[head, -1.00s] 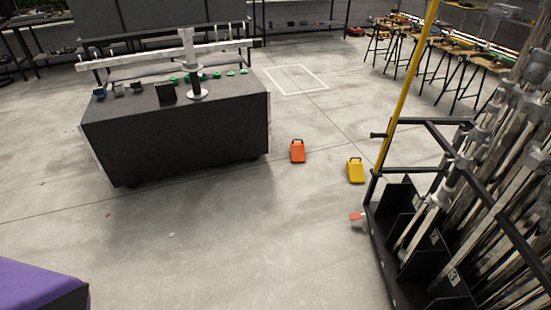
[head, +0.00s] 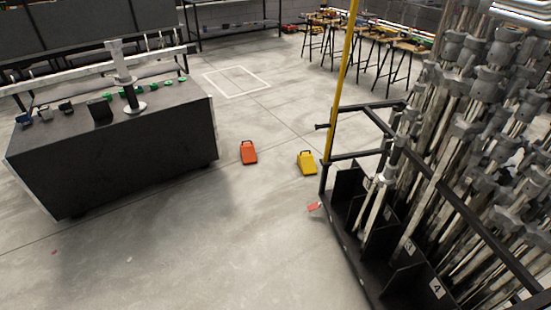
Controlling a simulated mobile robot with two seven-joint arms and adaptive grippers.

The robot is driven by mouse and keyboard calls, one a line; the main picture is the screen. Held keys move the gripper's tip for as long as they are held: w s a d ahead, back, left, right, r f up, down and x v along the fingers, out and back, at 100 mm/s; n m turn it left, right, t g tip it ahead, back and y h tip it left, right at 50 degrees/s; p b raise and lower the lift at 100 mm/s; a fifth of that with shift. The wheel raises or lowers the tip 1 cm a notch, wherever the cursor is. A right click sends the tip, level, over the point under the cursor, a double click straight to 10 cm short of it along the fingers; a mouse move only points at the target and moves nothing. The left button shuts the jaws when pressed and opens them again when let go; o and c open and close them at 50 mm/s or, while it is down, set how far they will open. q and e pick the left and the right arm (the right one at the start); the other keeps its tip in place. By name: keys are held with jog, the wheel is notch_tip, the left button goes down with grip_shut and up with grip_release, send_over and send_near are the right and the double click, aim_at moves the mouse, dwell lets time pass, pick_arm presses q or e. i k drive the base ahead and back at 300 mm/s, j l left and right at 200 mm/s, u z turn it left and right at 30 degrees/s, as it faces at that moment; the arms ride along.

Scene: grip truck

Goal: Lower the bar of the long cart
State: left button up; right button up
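A long black cart (head: 425,288) stands at the right of the head view, with numbered compartments full of upright metal stands. A yellow bar (head: 341,90) rises nearly upright at the cart's left corner. Its top runs out of the picture. Its lower end is by the black frame, and I cannot tell how it is joined there. A small black peg (head: 322,127) sticks out to the left near the bar. Neither of my grippers is in view.
A dark box-like cart (head: 150,155) with a metal stand stands at the left. An orange case (head: 248,152) and a yellow case (head: 307,162) are on the floor, with a small red piece (head: 314,206) by the cart. The front floor is clear.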

aim_at(352, 18)
jog(key=i+u, duration=0.15)
jog(key=i, duration=1)
jog(key=i+z, duration=0.2)
jog(key=i, duration=0.3)
jog(key=i+j+z, duration=0.2)
jog(key=i, duration=0.25)
jog(key=i+j+z, duration=0.15)
jog(key=i, duration=0.3)
jog(key=i+j+z, duration=0.15)
jog(key=z, duration=0.3)
jog(key=i+j+z, duration=0.3)
jog(key=z, duration=0.2)
jog(key=i+j+z, duration=0.2)
jog(key=j+z, duration=0.25)
jog(key=i+j+z, duration=0.15)
jog(key=z, duration=0.3)
jog(key=j+z, duration=0.45)
jog(key=j, duration=0.1)
